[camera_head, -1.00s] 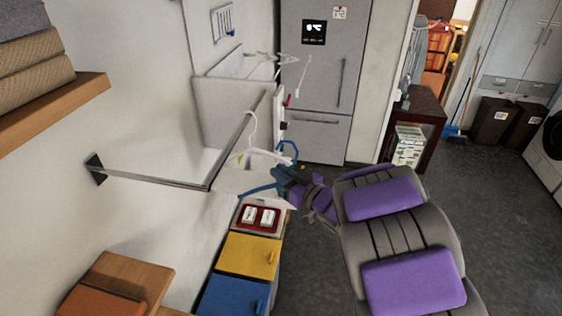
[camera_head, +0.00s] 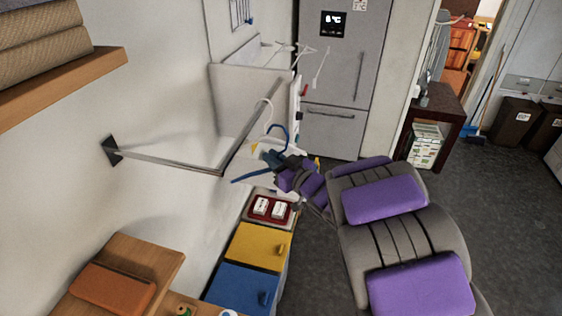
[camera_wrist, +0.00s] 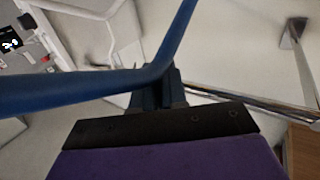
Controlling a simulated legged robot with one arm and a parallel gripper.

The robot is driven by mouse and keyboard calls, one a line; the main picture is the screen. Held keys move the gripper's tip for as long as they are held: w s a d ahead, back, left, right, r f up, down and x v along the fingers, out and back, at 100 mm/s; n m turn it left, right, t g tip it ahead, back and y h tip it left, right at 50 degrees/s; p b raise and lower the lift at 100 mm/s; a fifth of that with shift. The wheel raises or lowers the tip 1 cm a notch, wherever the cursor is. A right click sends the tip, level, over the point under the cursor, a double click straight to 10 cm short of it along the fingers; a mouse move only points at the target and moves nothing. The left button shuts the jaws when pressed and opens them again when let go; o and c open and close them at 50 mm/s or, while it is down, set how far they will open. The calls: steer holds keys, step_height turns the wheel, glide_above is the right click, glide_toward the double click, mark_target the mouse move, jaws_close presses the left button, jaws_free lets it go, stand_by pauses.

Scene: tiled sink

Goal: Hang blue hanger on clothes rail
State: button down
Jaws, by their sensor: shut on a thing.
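The blue hanger (camera_head: 246,178) is in my gripper (camera_head: 273,160), with its curved hook pointing up. My gripper is shut on it, just right of the metal clothes rail (camera_head: 165,162). In the wrist view the blue hanger (camera_wrist: 60,90) crosses close in front of the lens, and my gripper (camera_wrist: 155,92) is at its bend. The rail (camera_wrist: 270,103) runs behind it there. The rail leaves a dark wall mount and bends away at a corner.
A wooden shelf (camera_head: 60,88) juts out at upper left. A grey fridge (camera_head: 340,75) stands behind. The floor at right is open.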

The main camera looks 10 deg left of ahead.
steer(key=a+f+b, duration=0.2)
steer(key=a+b, duration=0.3)
steer(key=a, duration=0.4)
steer(key=shift+w+a+f, duration=0.25)
steer(key=shift+w+f, duration=0.1)
stand_by(0.7)
steer(key=c, duration=1.1)
jaws_free()
steer(key=b+v, duration=0.6)
steer(key=v, duration=1.1)
